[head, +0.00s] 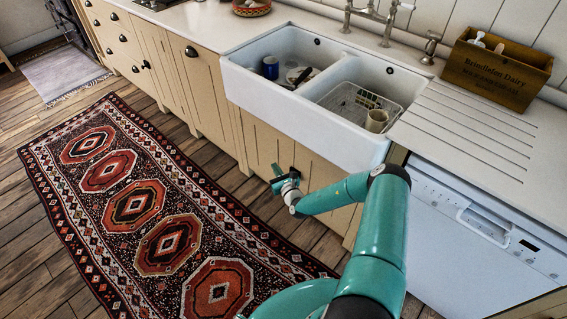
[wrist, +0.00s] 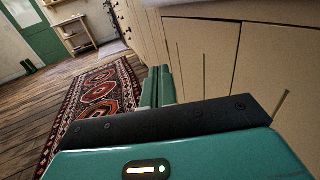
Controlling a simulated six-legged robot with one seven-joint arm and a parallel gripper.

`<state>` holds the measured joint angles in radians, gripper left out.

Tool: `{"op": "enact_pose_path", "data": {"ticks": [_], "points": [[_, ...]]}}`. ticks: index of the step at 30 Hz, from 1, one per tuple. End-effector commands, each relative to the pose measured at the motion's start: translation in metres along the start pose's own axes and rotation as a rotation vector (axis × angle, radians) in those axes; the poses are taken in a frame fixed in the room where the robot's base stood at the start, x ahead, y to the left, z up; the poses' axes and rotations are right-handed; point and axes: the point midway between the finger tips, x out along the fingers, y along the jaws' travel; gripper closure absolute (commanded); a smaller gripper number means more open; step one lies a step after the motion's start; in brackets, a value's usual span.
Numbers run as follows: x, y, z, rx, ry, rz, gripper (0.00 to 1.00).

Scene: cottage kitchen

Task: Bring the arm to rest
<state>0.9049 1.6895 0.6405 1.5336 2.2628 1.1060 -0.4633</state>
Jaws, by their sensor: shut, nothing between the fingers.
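My gripper (head: 281,179) is in front of the cupboard doors below the white double sink (head: 352,146), above the floor and near the edge of the patterned rug (head: 133,205). My teal arm reaches forward to it from the bottom of the head view. In the wrist view my gripper's fingers (wrist: 158,86) lie close together, and no object shows between them. They point along the cupboard fronts (wrist: 208,45). The fingertips are small in the head view.
The sink holds a blue mug (head: 270,67) and a dish rack (head: 350,103) with a beige cup (head: 376,121). A white dishwasher (head: 470,240) stands at right, under the worktop with a wooden box (head: 497,70). The rug and floor at left are clear.

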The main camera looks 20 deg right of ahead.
Motion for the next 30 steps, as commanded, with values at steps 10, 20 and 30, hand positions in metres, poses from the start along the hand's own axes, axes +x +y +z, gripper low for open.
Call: {"op": "enact_pose_path", "data": {"ticks": [10,20,30], "points": [[-0.006,0.015,0.000,0.000,0.000,-0.001,1.00],[0.009,0.052,0.068,-0.149,-0.084,0.222,1.00],[-0.007,0.142,0.187,-0.489,-0.211,0.708,1.00]]}}
